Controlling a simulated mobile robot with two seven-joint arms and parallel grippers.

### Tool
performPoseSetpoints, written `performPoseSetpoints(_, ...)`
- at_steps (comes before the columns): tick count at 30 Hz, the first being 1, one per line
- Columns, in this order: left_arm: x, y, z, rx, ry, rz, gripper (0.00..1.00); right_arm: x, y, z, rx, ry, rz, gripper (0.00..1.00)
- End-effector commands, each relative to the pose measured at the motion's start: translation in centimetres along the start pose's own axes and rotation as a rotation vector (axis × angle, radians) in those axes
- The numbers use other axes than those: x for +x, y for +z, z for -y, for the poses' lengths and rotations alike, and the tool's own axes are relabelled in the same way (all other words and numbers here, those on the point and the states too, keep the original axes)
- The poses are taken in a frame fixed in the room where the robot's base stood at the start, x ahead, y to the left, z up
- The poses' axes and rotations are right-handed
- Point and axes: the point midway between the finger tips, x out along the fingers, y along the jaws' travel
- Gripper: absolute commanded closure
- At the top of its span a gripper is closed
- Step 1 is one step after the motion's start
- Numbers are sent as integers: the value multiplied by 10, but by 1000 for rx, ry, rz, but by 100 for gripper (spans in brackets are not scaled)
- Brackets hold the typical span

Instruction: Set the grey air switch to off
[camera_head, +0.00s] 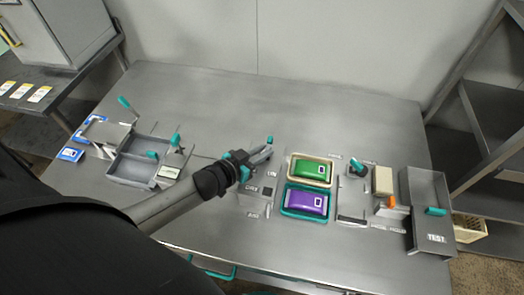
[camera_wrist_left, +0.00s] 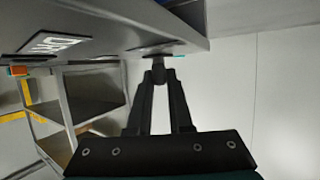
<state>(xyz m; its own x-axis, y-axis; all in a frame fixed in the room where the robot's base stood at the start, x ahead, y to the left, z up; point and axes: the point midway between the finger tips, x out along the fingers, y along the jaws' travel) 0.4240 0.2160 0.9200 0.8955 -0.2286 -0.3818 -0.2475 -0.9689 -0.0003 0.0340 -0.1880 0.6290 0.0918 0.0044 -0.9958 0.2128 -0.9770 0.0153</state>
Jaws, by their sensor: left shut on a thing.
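A grey switch box (camera_head: 252,200) stands near the middle of the table, with a DRY label on it and a small label that seems to read AIR at its front. My left gripper (camera_head: 266,152) reaches in from the left over the back of this box. In the left wrist view its two dark fingers (camera_wrist_left: 159,78) come together on a small grey knob (camera_wrist_left: 158,67) at the edge of a grey panel with a DRY label (camera_wrist_left: 55,43). The fingers hide most of this knob, so I cannot tell its setting or whether it is the air switch. My right gripper is out of view.
Right of the box lie a green pouch (camera_head: 311,169) in a cream tray and a purple pouch (camera_head: 307,202) in a teal tray. Grey bins with teal handles (camera_head: 133,168) stand at the left, and a grey TEST bin (camera_head: 432,205) at the right. The table's back is clear.

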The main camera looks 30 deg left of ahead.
Motion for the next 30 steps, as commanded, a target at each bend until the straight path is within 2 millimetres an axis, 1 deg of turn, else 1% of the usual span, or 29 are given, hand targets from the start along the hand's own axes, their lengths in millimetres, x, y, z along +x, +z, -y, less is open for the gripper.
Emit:
performPoseSetpoints(1,0,-1,1,3,-1,-3,100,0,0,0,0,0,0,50)
performPoseSetpoints(2,0,-1,1,3,-1,-3,78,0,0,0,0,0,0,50)
performPoseSetpoints(9,0,-1,0,1,0,-1,51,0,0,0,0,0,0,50)
performPoseSetpoints(17,0,0,0,0,0,0,51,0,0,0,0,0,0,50)
performPoseSetpoints(20,-5,0,0,0,0,1,51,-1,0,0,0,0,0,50)
performPoseSetpoints(23,-15,0,0,-1,0,2,51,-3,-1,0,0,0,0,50)
performPoseSetpoints(30,-52,0,-1,0,1,2,51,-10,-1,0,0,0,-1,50)
